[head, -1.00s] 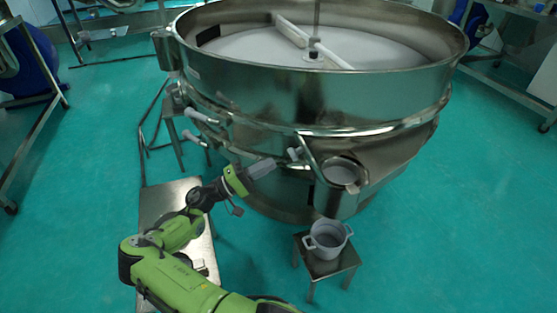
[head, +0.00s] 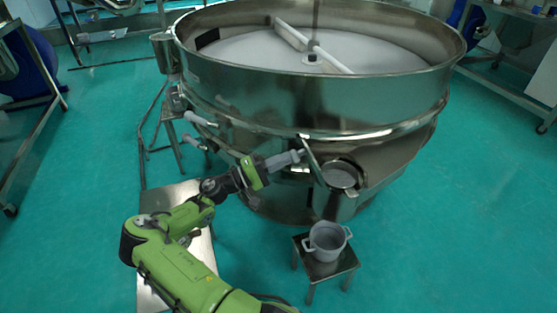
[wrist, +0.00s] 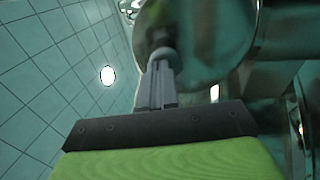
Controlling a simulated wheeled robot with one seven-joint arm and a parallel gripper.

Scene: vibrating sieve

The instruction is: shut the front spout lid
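The front spout lid (head: 315,170) is a metal disc standing open and steeply tilted at the left edge of the round spout mouth (head: 340,176). A grey knob sticks out of the lid's outer face. In the wrist view the round lid (wrist: 210,45) fills the upper middle. My gripper (head: 297,156) has its grey fingers close together, with their tips at the knob and seeming to touch it. The wrist view shows the fingers (wrist: 160,68) as one narrow block ending at the knob, with no clear gap. The exact contact is partly hidden.
The large steel sieve (head: 320,115) stands behind the spout. A grey pot (head: 327,243) sits on a small stool (head: 322,270) below the spout. Grey handles (head: 195,141) project at the sieve's left. Green floor is clear to the right.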

